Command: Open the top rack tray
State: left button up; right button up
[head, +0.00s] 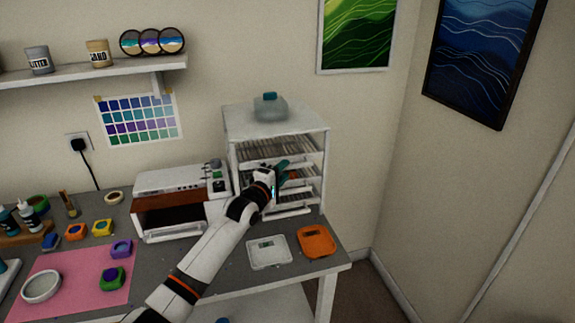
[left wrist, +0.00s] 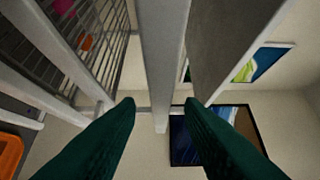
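The white rack (head: 277,124) stands at the back right of the table, with several wire trays one above another. The top rack tray (head: 264,147) shows as a white wire tray just under the rack's roof, seemingly pushed in. My left gripper (head: 283,169) is at the rack's open front, near the upper trays, and its arm hides part of the lower ones. In the left wrist view the dark green fingers (left wrist: 159,106) are apart. A white bar (left wrist: 160,70) runs between and beyond them; I cannot tell whether they touch it. My right gripper is not in view.
A clear container with a teal lid (head: 270,107) stands on the rack. A white machine with a brown front (head: 181,199) is left of it. A white scale (head: 268,252) and an orange scale (head: 315,241) lie in front. A pink mat (head: 70,285) is at the left.

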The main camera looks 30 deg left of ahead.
pick_arm(q)
jog(key=shift+w+a, duration=0.15)
jog(key=shift+w, duration=1.3)
grip_shut()
